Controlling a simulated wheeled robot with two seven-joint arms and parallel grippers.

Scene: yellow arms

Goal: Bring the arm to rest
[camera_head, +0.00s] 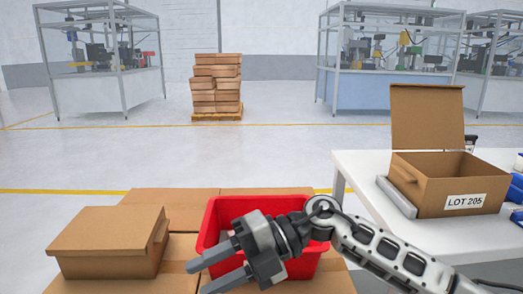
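My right gripper (217,266) reaches in from the right, over the red bin (208,221). Its two fingers point left and stand apart, with nothing seen between them. My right arm crosses in front of the white table's near corner and hides part of the bin, so I cannot see all of the bin's inside. My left gripper and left arm are not in view.
A closed cardboard box (108,243) stands left of the bin on brown cartons (180,209). An open box marked LOT 205 (436,186) sits on the white table (352,170) at right. Stacked cartons (216,84) and machine cages stand far back. The floor between is clear.

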